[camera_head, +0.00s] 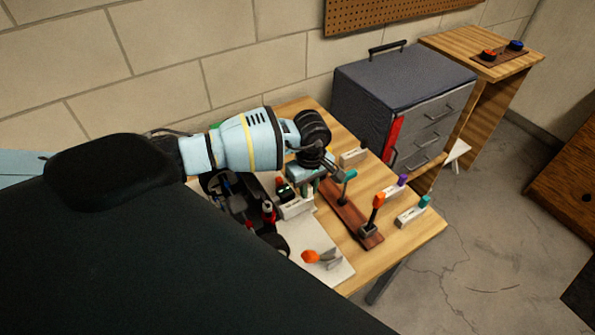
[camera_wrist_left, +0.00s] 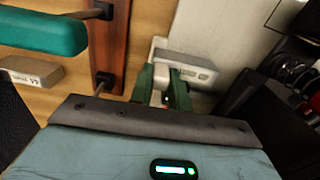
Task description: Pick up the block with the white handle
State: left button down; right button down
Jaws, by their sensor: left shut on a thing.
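My left gripper (camera_wrist_left: 163,88) reaches down from its arm at the top of the table in the head view. In the left wrist view its dark green fingers are close together, shut at a white block (camera_wrist_left: 197,67) with a printed label. In the head view the white block (camera_head: 297,208) sits beside the car, just below the gripper. I cannot tell whether the block is lifted. My right gripper is not in view.
The dark RC car (camera_head: 238,205) is close on the left. Other labelled blocks (camera_head: 409,216) stand on the right, one purple-handled (camera_head: 402,180).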

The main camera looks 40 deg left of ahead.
pick_arm(q)
notch_tip(320, 180, up, 10)
jog(key=shift+r, duration=0.15)
dwell(0.5)
